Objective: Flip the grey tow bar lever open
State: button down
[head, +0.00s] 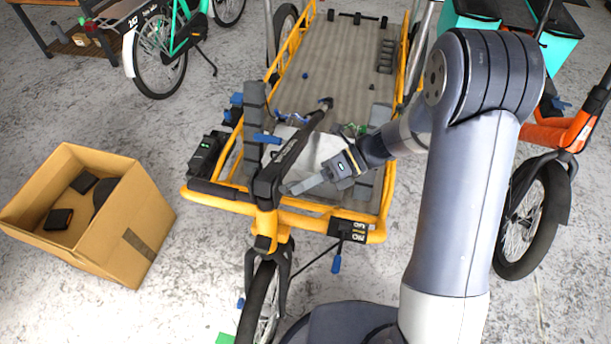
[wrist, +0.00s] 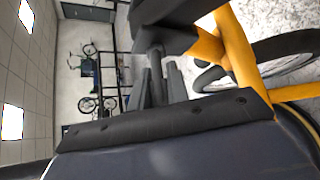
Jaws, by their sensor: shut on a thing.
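My gripper (head: 289,188) reaches in from the right, low over the front of the yellow cargo bike, with its tips beside the lower end of a long black bar (head: 290,150). In the wrist view the two grey fingers (wrist: 162,85) stand on either side of a dark grey lever-like piece (wrist: 156,58), and the gripper is shut on it. This piece runs up to a larger dark part (wrist: 165,12) beside a yellow tube. I take the piece for the tow bar lever. Its outline cannot be made out in the head view, where the fingers and black bar crowd together.
The yellow frame (head: 330,221) surrounds the work area, with a black box (head: 208,153) at its left and a front wheel (head: 258,305) below. A cardboard box (head: 130,245) stands on the left floor. An orange bike (head: 555,133) stands at right.

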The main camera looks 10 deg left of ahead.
jog(key=p, duration=0.1)
jog(key=h+p, duration=0.1)
jog(key=p, duration=0.1)
jog(key=shift+w+a+r+n+g, duration=0.15)
jog(key=shift+w+r+n+g, duration=0.1)
jog(key=shift+r+n+g, duration=0.15)
jog(key=shift+h+p, duration=0.35)
jog(key=shift+h, duration=0.05)
jog(key=shift+f, duration=0.2)
jog(key=c, duration=1.4)
grip_release()
jog(key=shift+o, duration=0.2)
jog(key=shift+w, duration=0.1)
jog(key=v, duration=1)
jog(key=shift+w+d+p, duration=0.25)
jog(key=shift+w+p, duration=0.05)
